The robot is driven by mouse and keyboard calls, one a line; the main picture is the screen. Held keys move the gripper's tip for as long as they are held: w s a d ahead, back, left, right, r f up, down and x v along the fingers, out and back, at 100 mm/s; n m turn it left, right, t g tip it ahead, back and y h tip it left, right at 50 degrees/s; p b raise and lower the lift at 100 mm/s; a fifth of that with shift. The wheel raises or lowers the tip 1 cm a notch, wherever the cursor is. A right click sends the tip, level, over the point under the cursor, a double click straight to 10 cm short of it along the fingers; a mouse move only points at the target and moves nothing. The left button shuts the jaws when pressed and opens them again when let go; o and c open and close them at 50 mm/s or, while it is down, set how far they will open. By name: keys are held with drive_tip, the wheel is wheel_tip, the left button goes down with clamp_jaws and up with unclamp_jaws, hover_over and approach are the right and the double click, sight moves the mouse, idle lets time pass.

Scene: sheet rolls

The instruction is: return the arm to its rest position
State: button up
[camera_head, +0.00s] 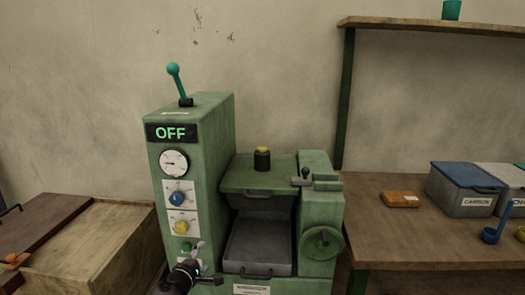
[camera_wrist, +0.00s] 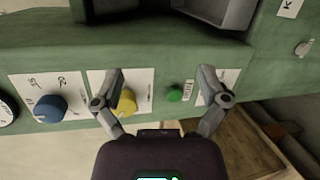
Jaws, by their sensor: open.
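My gripper (camera_head: 207,262) is at the bottom of the head view, low in front of the green machine's control column (camera_head: 190,130). In the wrist view my gripper (camera_wrist: 161,74) has its two fingers spread wide with nothing between them. The machine's front panel lies beyond the fingers. A yellow knob (camera_wrist: 127,103) shows beside the left finger and a green button (camera_wrist: 174,95) shows between the fingers. I cannot tell whether either finger touches the panel. The machine's display (camera_head: 170,132) reads OFF. Its teal-knobbed lever (camera_head: 178,84) stands up on top.
A blue knob (camera_head: 176,198) and a gauge (camera_head: 173,163) are on the panel. A metal tray (camera_head: 258,247) sits in the machine's opening. A wooden crate (camera_head: 88,245) stands left. The wooden table (camera_head: 385,250) at right holds an orange block (camera_head: 400,199) and a blue-lidded CARBON box (camera_head: 465,200).

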drive_tip(key=d+f+m+g+h, duration=0.1)
drive_tip(key=d+f+m+g, duration=0.3)
drive_tip(key=d, duration=0.6)
drive_tip(key=d+f+m+g+h, duration=0.1)
drive_tip(key=d+f+m+g, duration=0.25)
drive_tip(key=d, duration=0.55)
drive_tip(key=s+d+f+m+g+y, duration=0.3)
drive_tip(key=s+d+f+m+g, duration=0.15)
drive_tip(key=d, duration=0.35)
drive_tip(key=s+d+f+m+g+y, duration=0.3)
drive_tip(key=s+d+m+y, duration=0.15)
drive_tip(key=d, duration=0.35)
wheel_tip(320, 180, up, 24)
drive_tip(key=h+p, duration=0.1)
drive_tip(key=p, duration=2.2)
drive_tip(key=shift+w+a+f+p, duration=0.15)
drive_tip(key=shift+f+p, duration=0.05)
drive_tip(key=shift+p, duration=0.1)
drive_tip(key=c, duration=0.5)
drive_tip(key=shift+f, duration=0.1)
